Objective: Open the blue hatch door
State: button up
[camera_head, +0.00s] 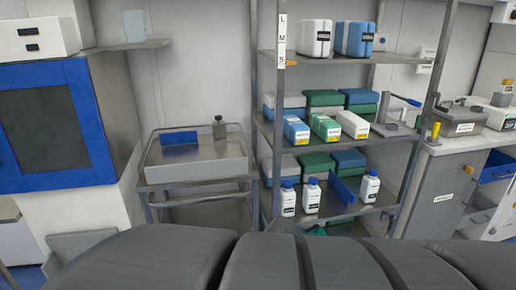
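The blue hatch door (93,118) is at the left of the head view. It has a thick blue frame around a dark grey panel. It sits at the front of a grey metal cabinet (118,98) and looks closed. The picture's left edge cuts the door off, and I see no handle on the visible part. My gripper is not in view, so its place relative to the door does not show.
A dark padded surface (190,262) spans the foreground. Right of the cabinet stand a metal trolley (195,172) and a shelf rack (345,141) with boxes and bottles. A grey cabinet (440,190) with open blue drawers (495,168) is at far right.

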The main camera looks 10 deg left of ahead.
aim_at(74, 73)
jog(key=u, duration=1.8)
